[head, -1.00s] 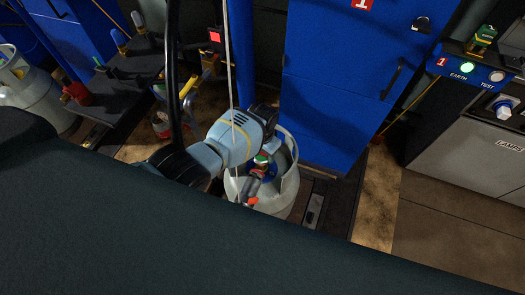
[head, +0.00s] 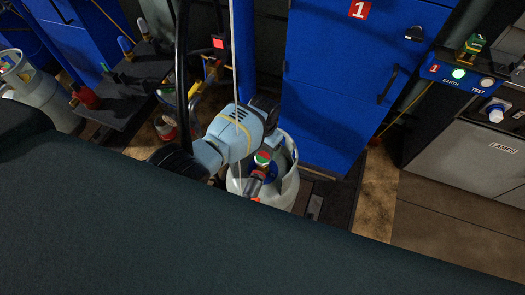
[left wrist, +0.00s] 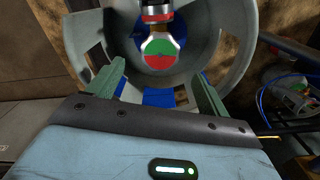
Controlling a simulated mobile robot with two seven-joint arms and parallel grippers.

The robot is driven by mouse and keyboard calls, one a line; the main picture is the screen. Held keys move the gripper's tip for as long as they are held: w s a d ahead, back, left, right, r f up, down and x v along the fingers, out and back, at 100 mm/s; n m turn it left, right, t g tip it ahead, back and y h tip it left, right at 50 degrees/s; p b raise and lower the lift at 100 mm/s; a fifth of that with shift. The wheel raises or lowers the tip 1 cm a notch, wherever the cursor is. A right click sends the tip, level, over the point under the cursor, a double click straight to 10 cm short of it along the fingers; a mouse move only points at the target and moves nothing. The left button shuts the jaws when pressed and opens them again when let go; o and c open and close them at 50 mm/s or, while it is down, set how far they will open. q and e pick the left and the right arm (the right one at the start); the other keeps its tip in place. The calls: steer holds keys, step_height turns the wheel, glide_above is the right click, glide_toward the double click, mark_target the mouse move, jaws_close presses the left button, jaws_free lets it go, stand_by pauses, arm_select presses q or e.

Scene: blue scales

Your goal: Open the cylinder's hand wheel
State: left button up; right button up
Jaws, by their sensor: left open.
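The grey gas cylinder (head: 284,192) stands upright on the floor in front of the blue cabinet, with a raised collar around its top. Its hand wheel (head: 262,158), with a green and red face, sits inside the collar. The wheel also shows face-on in the left wrist view (left wrist: 160,53). My left gripper (left wrist: 160,77) is open, its two fingers apart and empty, pointing into the collar. The wheel appears beyond the fingertips, between them in the picture; no contact shows. In the head view the fingers are hidden or too dark to make out. My right gripper is out of view.
A blue cabinet (head: 335,110) stands close behind the cylinder. A control box (head: 465,75) and a grey lamps panel (head: 480,150) are at the right. A second cylinder (head: 45,95) and a dark bench (head: 120,105) with tools are at the left. Bare floor lies at the lower right.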

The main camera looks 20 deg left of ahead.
arm_select(q)
step_height(320, 180, up, 2)
steer(key=shift+r+p, duration=0.2)
steer(key=shift+p, duration=0.1)
steer(key=shift+r, duration=0.15)
steer(key=shift+s, duration=0.1)
